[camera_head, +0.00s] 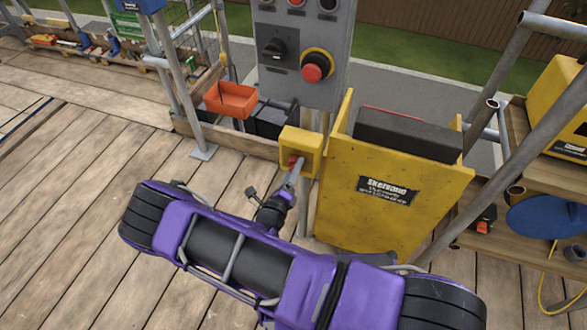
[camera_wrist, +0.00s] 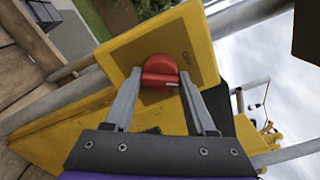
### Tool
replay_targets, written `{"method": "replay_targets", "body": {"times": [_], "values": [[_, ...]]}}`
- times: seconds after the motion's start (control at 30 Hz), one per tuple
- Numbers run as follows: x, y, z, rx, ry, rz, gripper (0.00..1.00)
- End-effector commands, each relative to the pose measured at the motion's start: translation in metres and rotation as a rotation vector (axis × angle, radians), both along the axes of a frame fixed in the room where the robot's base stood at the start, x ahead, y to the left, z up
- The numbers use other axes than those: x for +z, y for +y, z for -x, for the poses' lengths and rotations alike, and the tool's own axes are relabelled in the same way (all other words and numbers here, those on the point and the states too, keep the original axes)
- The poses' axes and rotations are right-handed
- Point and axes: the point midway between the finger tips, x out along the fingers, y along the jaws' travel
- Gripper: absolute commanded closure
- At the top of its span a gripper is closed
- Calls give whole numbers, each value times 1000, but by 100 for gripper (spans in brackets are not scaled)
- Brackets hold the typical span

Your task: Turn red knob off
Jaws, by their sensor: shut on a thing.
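The red knob (camera_wrist: 160,68) sits on the face of a yellow switch box (camera_wrist: 199,28). In the wrist view its ridge lies nearly level, with a pale mark towards the right. My gripper (camera_wrist: 160,76) has one finger on each side of the knob and is shut on it. In the head view, the yellow box (camera_head: 314,142) is beside the yellow machine, and only a little of the red knob (camera_head: 292,160) shows behind my gripper (camera_head: 295,170). The exact finger contact is hard to see.
A yellow machine (camera_head: 345,205) stands close right of the box. A grey control panel (camera_head: 290,95) with a red push button (camera_head: 312,73) is above it. Metal scaffold poles (camera_head: 460,180) cross on the right. An orange tray (camera_head: 231,99) is at left. The wooden deck (camera_head: 75,200) is clear at left.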

Motion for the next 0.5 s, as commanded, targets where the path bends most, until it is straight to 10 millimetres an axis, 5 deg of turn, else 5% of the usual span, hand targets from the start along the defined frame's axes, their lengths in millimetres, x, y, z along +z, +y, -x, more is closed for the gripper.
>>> {"method": "replay_targets", "body": {"times": [0.5], "values": [[0,0,1,1,141,384,100]]}}
